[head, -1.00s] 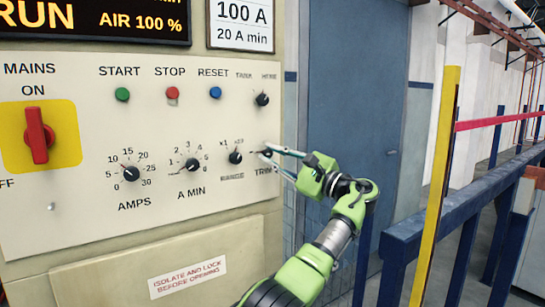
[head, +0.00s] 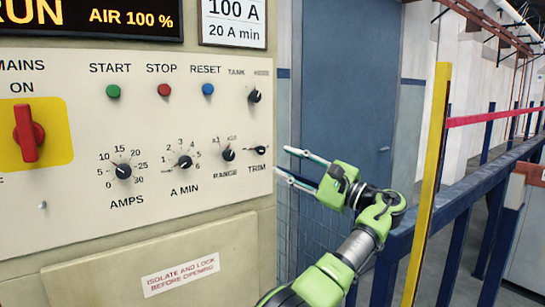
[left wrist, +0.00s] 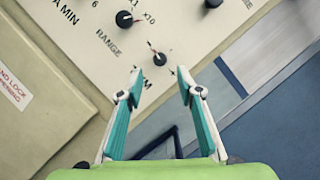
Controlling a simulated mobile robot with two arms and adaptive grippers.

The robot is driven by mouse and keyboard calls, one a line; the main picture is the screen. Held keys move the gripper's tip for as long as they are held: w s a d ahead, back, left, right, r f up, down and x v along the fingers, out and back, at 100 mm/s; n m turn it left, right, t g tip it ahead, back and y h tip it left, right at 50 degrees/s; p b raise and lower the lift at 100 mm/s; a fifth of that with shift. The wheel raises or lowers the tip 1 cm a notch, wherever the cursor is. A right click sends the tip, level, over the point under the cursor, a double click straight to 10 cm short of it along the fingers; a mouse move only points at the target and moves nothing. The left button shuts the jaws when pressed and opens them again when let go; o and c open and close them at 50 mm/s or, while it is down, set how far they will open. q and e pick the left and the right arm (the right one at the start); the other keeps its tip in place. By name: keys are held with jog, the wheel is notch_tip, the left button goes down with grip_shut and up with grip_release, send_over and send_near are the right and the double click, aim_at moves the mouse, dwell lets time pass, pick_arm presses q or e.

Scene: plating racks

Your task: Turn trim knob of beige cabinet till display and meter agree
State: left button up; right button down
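The beige cabinet's panel (head: 60,235) fills the left of the head view. Its small black trim knob (head: 260,150) sits at the panel's right edge above the TRIM label, and it also shows in the left wrist view (left wrist: 159,58). My left gripper (head: 283,160) is open and empty, just right of the knob and apart from it. In the left wrist view its teal fingers (left wrist: 158,71) point toward the knob. The amber display (head: 90,18) is cut off at the top, showing RUN and AIR 100 %. No meter is in view. My right gripper is not in view.
The range knob (head: 228,154) is left of the trim knob, and the tank knob (head: 254,96) is above it. A red mains switch (head: 28,132) is at far left. A blue door (head: 345,90) and a yellow post (head: 431,170) with blue rails are at right.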

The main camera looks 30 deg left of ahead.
pick_arm(q)
jog(key=shift+v, duration=2.3)
